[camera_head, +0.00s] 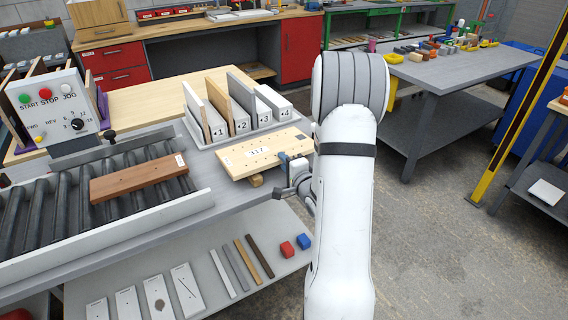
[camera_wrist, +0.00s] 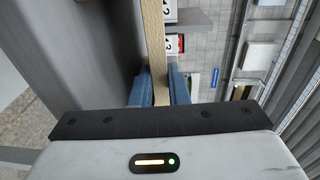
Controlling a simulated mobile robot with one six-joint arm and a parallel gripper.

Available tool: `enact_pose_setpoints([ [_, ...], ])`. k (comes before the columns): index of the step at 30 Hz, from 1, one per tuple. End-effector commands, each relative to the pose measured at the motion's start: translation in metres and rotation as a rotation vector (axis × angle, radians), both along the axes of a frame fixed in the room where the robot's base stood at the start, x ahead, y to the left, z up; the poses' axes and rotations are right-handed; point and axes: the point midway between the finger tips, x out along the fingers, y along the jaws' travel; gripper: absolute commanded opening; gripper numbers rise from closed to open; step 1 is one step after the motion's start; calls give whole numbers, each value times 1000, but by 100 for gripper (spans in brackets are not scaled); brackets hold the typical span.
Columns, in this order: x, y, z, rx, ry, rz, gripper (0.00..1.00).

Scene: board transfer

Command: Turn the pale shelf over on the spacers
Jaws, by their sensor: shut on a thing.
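The pale shelf (camera_head: 262,153) is a light wooden board with a row of small holes and a white label reading 317. It lies roughly flat at the table's right end, above a wooden spacer (camera_head: 256,180) that shows under its front edge. Any other spacer is hidden. My gripper (camera_head: 287,163) is at the shelf's right front edge, with its blue fingers shut on it. In the wrist view the shelf (camera_wrist: 156,50) shows edge-on between the two blue fingers (camera_wrist: 153,88). I cannot tell whether the shelf touches the spacer.
Behind the shelf a rack (camera_head: 204,140) holds several upright boards in numbered slots. To the left, a brown board (camera_head: 138,178) lies on the roller conveyor (camera_head: 40,215). A control box (camera_head: 58,105) stands behind it. A lower shelf (camera_head: 225,262) holds strips, plates and small blocks.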

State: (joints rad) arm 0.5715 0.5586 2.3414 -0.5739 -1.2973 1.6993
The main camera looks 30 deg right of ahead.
Motion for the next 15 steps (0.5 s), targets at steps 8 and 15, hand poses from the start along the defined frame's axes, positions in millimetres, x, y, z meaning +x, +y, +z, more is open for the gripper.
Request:
enact_pose_setpoints([
  [8, 0, -1, -3, 0, -21, -1, 0],
  [15, -1, -1, -6, 0, -37, -1, 0],
])
